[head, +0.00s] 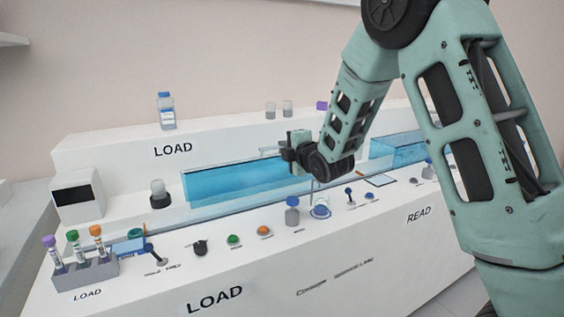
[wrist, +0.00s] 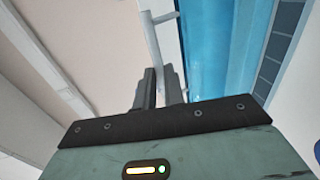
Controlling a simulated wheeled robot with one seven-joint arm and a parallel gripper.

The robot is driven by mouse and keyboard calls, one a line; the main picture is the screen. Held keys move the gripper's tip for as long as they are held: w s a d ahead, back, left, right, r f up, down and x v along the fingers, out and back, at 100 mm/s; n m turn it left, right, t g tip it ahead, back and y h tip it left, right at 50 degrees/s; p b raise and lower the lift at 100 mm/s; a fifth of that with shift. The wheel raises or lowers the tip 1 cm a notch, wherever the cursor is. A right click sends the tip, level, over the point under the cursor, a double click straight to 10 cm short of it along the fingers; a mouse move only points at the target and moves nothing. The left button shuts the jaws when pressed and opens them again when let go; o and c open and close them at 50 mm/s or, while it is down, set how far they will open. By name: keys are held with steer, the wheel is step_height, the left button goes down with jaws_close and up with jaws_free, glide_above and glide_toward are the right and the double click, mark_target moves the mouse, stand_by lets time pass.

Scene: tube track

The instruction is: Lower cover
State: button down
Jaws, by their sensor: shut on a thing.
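A long clear blue cover (head: 235,182) stands along the track in the middle of the white bench. It also shows in the wrist view (wrist: 215,45) to the right of the fingers. A pale bar handle (wrist: 152,42) runs along the cover's edge, and its end shows in the head view (head: 268,150). My gripper (head: 288,150) is at the upper right part of the cover. In the wrist view my gripper (wrist: 160,88) is shut on the handle. The fingers hide part of the bar. I cannot tell exactly how far the cover is tilted.
A tube rack (head: 85,272) with capped tubes stands at the front left. Green (head: 234,240) and orange (head: 264,231) buttons and small levers line the front. A second blue cover (head: 398,149) is at the right. A bottle (head: 166,112) stands on the back ledge.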

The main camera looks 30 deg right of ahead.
steer(key=shift+t, duration=0.5)
steer(key=shift+s+f+b, duration=1.85)
steer(key=shift+b, duration=1.2)
steer(key=c, duration=1.8)
jaws_free()
steer(key=shift+f, duration=0.1)
steer(key=shift+o, duration=0.2)
steer(key=shift+w, duration=0.1)
steer(key=shift+r, duration=0.2)
